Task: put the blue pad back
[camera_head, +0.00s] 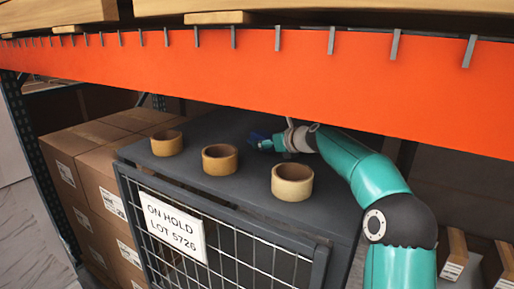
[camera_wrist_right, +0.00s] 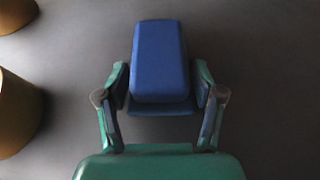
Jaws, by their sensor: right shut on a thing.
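The blue pad (camera_wrist_right: 159,58) is a blue block with a tapered top face and a darker blue lower edge. It sits between the two fingers of my right gripper (camera_wrist_right: 162,92), which is shut on it. In the head view the pad (camera_head: 257,136) is small and dark at the tip of my right gripper (camera_head: 268,143), over the far part of the dark cage top (camera_head: 225,185). I cannot tell whether the pad touches that surface. My left gripper is in neither view.
A sign (camera_head: 173,226) hangs on the cage's mesh front. Cartons (camera_head: 90,165) are stacked at left.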

